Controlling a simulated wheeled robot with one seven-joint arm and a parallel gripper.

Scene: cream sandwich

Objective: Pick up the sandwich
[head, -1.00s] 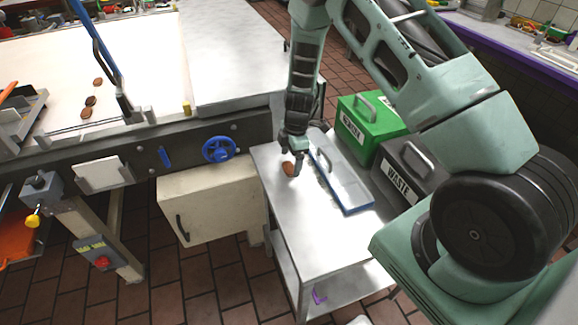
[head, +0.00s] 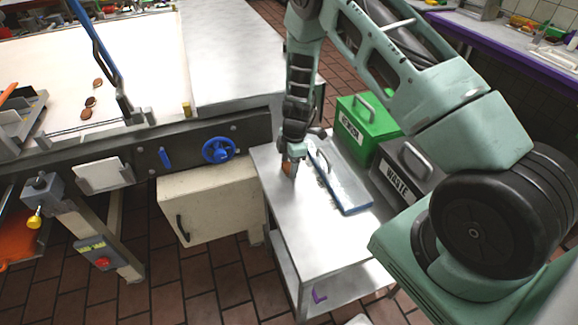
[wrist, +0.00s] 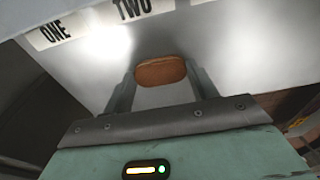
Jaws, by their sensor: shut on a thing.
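The sandwich (wrist: 161,72) is a small brown oval piece. In the wrist view it sits between the two fingers of my gripper (wrist: 162,84). My gripper is shut on it.
A blue-edged tray (head: 342,182) lies on the table just right of my gripper. A green bin (head: 368,122) and a grey waste bin (head: 408,170) stand behind it. Several brown pieces (head: 90,101) lie on the conveyor at left. The table's front is clear.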

